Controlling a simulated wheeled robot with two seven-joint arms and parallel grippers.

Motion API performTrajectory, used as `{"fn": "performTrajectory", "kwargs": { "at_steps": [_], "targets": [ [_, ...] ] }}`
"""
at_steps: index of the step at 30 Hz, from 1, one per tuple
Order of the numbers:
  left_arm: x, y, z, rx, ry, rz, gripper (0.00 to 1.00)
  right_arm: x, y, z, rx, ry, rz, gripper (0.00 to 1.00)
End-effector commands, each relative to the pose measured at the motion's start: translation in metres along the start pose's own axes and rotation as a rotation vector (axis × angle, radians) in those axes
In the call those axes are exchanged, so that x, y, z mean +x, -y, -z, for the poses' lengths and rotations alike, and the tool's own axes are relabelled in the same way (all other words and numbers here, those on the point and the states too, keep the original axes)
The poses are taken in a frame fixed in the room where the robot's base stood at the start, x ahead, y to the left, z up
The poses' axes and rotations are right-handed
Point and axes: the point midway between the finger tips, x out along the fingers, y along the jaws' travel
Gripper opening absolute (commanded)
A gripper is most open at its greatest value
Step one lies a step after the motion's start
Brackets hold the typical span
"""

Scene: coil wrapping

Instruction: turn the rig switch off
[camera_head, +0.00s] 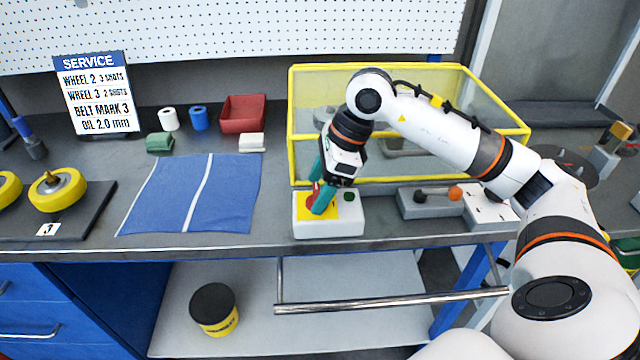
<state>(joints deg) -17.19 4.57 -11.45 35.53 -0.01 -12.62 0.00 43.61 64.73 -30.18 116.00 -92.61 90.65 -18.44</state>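The rig switch (345,228) is a white box with a yellow plate, a red knob and a small dark green button, at the front edge of the bench in the head view. The red knob (311,203) is partly hidden by my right gripper. My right gripper (319,205) has teal fingers and points down onto the yellow plate, at the red knob. Whether the fingers are closed on the knob or just touching it is hard to tell. My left gripper is not in view.
A yellow-framed clear guard (408,72) stands right behind the switch. A grey box with an orange-tipped lever (430,205) sits to the right. A blue cloth (235,185), a red bin (243,113) and yellow wheels (57,190) lie to the left. A steel rail (390,303) runs below the front edge.

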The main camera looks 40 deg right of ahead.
Motion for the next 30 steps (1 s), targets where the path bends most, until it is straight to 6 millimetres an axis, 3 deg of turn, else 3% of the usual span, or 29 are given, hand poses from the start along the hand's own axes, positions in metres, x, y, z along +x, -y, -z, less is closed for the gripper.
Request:
{"fn": "performTrajectory", "kwargs": {
  "at_steps": [10, 24, 30],
  "targets": [
    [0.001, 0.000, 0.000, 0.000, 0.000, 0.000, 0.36, -0.008, -0.001, 0.000, 0.002, 0.000, -0.002, 0.69],
    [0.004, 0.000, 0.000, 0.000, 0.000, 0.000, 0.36, -0.100, -0.001, 0.000, 0.001, -0.002, -0.003, 0.69],
    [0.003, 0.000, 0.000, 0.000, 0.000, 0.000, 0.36, -0.118, 0.000, 0.000, 0.001, 0.000, 0.000, 0.69]
  ]
}}
